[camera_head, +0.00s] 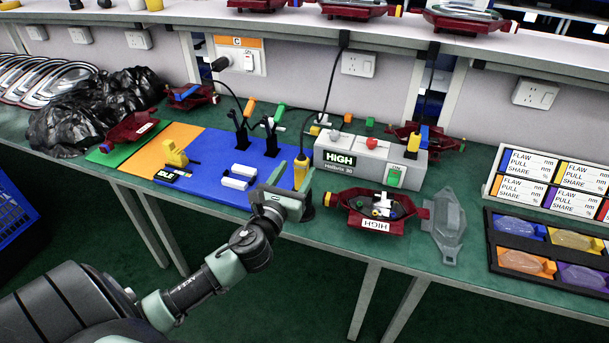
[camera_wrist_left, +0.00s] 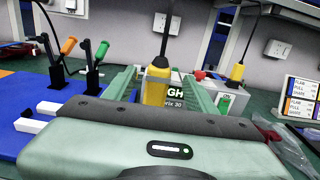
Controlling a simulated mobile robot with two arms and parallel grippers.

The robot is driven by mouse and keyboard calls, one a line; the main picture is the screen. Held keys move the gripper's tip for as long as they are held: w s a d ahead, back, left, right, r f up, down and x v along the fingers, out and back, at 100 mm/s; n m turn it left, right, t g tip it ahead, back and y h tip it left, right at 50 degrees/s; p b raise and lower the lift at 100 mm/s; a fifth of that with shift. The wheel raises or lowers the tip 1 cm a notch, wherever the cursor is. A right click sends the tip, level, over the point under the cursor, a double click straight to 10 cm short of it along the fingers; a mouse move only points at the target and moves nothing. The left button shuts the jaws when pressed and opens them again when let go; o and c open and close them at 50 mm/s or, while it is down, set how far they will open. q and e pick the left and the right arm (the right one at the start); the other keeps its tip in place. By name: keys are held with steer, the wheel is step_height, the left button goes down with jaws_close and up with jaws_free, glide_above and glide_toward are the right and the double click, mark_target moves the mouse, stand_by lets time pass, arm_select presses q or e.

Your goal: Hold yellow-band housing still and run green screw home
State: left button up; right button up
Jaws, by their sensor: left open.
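A dark red lamp housing (camera_head: 341,211) with a HIGH label lies on the green bench, right of my left gripper. Small white, black, yellow and green parts show inside; I cannot make out a yellow band or tell which part is the green screw. A yellow corded driver (camera_head: 300,175) stands upright behind the housing's left side. My left gripper (camera_head: 296,178) is open with its fingers on either side of this driver; the left wrist view shows the yellow driver (camera_wrist_left: 155,86) between the green fingers (camera_wrist_left: 158,92). Whether they touch it is unclear. My right gripper is not in view.
A grey HIGH box (camera_head: 345,160) with a red knob stands behind the housing, with another yellow driver (camera_head: 413,146) at its right. A clear lens (camera_head: 447,222) lies right of the housing. Orange and green-handled tools (camera_head: 250,108) stand on the blue mat (camera_head: 215,150). Cables hang down.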

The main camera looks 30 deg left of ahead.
arm_select(q)
steer(key=x, duration=0.8)
steer(key=shift+p, duration=0.3)
steer(key=shift+s, duration=0.1)
jaws_close()
